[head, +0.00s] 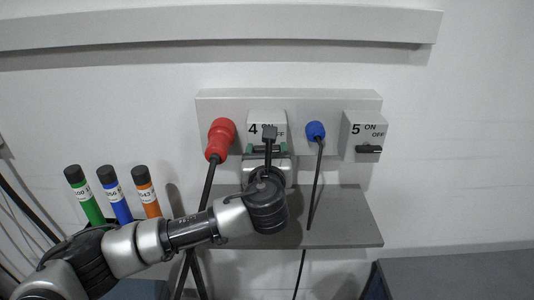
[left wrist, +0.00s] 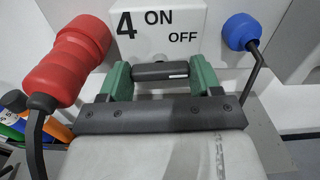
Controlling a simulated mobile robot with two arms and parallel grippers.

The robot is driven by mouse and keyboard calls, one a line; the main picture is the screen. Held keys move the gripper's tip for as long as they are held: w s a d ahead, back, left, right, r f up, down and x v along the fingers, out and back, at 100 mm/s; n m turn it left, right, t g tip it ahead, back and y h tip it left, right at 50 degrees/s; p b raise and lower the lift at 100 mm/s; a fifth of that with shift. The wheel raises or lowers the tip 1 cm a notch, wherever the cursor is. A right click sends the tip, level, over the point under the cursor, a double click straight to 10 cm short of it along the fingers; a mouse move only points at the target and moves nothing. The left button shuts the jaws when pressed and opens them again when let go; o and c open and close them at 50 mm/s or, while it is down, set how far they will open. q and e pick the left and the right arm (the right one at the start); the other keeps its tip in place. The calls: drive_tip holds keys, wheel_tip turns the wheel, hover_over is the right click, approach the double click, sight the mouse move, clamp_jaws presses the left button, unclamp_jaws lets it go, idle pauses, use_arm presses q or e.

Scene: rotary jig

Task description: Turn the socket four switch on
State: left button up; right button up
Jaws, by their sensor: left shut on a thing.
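The socket four switch box (head: 255,118) is a light box marked 4, ON and OFF on the wall panel; it also fills the top of the left wrist view (left wrist: 150,45). Its black handle (left wrist: 160,72) lies level below the lettering. My left gripper (head: 266,149) has green fingers, one at each end of the handle, and is shut on it in the left wrist view (left wrist: 161,80). In the head view my wrist hides part of the box and handle. My right gripper is not in view.
A red plug (head: 221,137) with a cable is left of the box and a blue plug (head: 316,131) is right of it. Socket five switch (head: 364,130) is farther right. A grey shelf (head: 345,220) lies below. Green, blue and orange tubes (head: 114,195) stand left.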

use_arm(q)
drive_tip(key=shift+f+n+b, duration=0.15)
drive_tip(key=shift+n+b, duration=3.1)
drive_tip(key=shift+n, duration=5.35)
drive_tip(key=o, duration=0.9)
